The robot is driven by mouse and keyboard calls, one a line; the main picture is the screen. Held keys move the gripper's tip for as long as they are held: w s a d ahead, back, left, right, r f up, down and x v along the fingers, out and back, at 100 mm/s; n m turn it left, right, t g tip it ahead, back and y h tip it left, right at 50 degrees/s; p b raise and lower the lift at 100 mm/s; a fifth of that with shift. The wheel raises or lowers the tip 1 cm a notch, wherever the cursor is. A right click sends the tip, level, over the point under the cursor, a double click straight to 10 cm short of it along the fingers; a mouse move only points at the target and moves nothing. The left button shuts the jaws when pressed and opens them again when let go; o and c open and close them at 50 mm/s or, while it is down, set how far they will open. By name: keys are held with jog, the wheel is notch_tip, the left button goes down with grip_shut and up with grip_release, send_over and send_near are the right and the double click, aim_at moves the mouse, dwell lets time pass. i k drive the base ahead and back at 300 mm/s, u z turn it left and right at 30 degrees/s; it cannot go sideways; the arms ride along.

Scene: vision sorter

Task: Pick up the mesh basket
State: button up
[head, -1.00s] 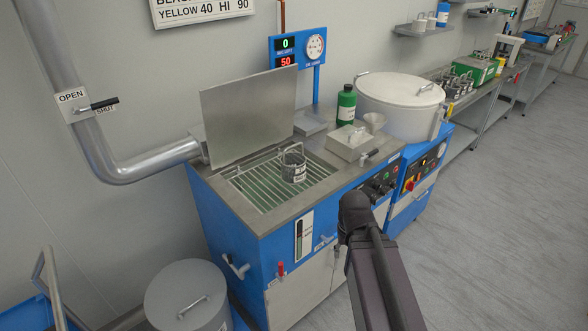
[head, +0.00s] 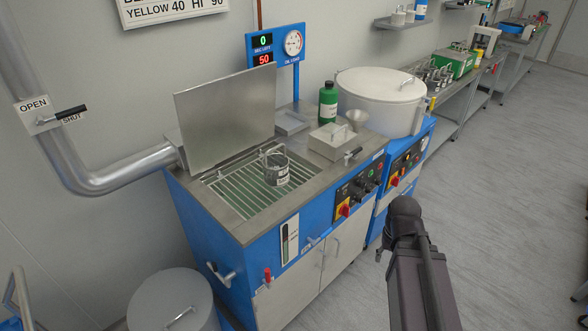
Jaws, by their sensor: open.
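The mesh basket (head: 276,173) is a small grey cylinder with a raised handle and a pale label on its front. It is upright on the green slatted grate (head: 240,203) in the top of the blue machine, towards the grate's right side. The label is too small to read. My gripper is not in view. Only a dark part of my arm shows at the lower right, in front of the machines and well apart from the basket.
An upright metal lid (head: 228,115) stands behind the grate. A grey box (head: 330,142), a green bottle (head: 327,103) and a big white drum (head: 380,101) are to the right. A lidded bin (head: 170,302) stands at lower left. The floor at right is clear.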

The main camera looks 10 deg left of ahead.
aim_at(276, 167)
jog(key=z, duration=1)
jog(key=k, duration=0.45)
jog(key=u, duration=2.05)
jog(key=i, duration=0.2)
jog(key=z, duration=0.5)
